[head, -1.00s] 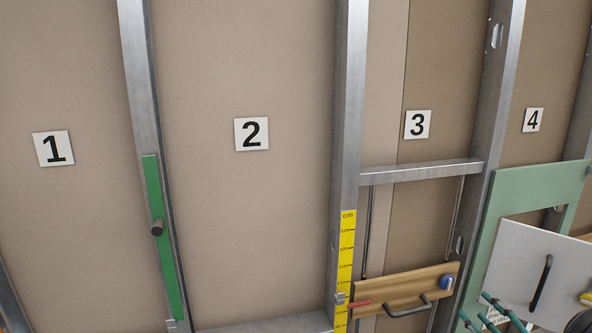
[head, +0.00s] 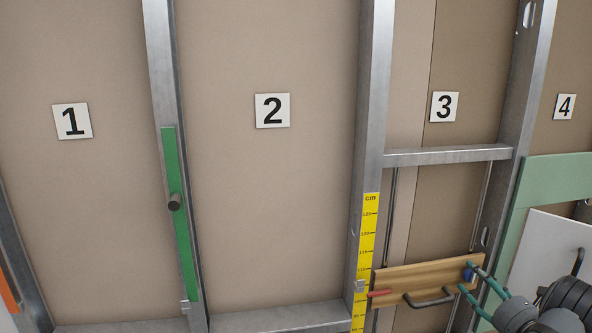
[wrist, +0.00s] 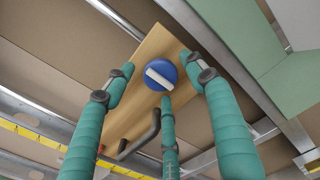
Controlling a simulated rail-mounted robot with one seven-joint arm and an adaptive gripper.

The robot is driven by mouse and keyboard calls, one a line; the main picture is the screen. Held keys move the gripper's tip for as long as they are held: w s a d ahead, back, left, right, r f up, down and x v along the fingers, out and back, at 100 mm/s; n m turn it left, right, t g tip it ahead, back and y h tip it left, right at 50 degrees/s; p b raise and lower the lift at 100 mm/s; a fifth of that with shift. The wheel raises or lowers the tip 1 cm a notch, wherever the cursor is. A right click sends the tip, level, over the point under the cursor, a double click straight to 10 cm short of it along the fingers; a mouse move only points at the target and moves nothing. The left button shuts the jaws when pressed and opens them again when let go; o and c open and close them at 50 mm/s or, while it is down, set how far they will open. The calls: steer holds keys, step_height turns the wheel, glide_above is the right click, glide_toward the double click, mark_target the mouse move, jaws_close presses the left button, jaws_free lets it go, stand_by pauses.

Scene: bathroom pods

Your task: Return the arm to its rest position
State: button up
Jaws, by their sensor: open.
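My gripper (head: 474,286) shows at the lower right of the head view, with teal fingers and a dark wrist behind them. Its fingers are spread and hold nothing. In the head view they overlap the right end of a wooden board (head: 420,274). In the wrist view the spread fingers (wrist: 162,85) frame the board (wrist: 128,124) and its round blue knob (wrist: 160,75) with a white bar. The board also carries a dark handle (head: 428,299) and a red piece (head: 379,293). Whether any finger touches the board cannot be told.
Metal studs (head: 368,120) divide wall bays marked 1 to 4. A yellow cm scale (head: 367,240) runs beside the board. A green strip (head: 180,220) with a dark peg is on the left stud. A green panel (head: 550,175) and a white panel (head: 540,255) stand at right.

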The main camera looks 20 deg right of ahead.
steer(key=n+b, duration=0.1)
steer(key=n, duration=0.3)
steer(key=shift+s+f, duration=0.1)
steer(key=n+b, duration=0.1)
steer(key=n, duration=0.3)
steer(key=shift+n, duration=0.4)
steer(key=shift+s+n, duration=0.25)
steer(key=shift+n, duration=0.05)
steer(key=shift+s+a+b, duration=0.15)
steer(key=shift+s+b, duration=0.15)
steer(key=shift+s, duration=0.5)
